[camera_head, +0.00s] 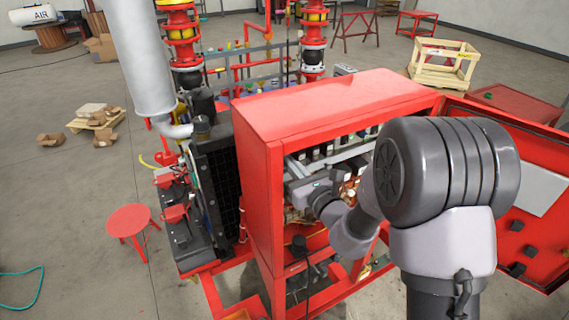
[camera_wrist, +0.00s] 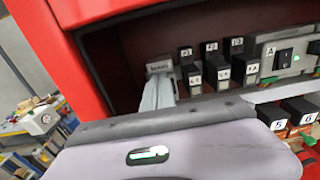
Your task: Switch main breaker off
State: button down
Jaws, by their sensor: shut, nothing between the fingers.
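The open red electrical cabinet (camera_head: 335,105) holds a row of breakers and relays. My gripper (camera_wrist: 160,88) is shut and empty inside it, near the left wall; in the head view it shows at the cabinet opening (camera_head: 295,167). Its tips are just below a small grey labelled part (camera_wrist: 159,66), whose text is too blurred to read. I cannot tell whether they touch it. A black rocker switch (camera_wrist: 284,58) sits right of a label "A", with a green light beside it. I cannot tell which part is the main breaker or its position.
Several black labelled relays (camera_wrist: 222,72) stand right of my gripper. Numbered black modules (camera_wrist: 272,113) sit lower right. The cabinet's left edge (camera_wrist: 60,55) is close to my wrist. The open red door (camera_head: 520,190) is at the right. A red stool (camera_head: 129,220) stands at the left.

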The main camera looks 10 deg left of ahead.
jog(key=shift+f, duration=0.2)
jog(key=b+v, duration=0.3)
jog(key=v, duration=0.4)
jog(key=shift+f, duration=0.25)
dwell(0.4)
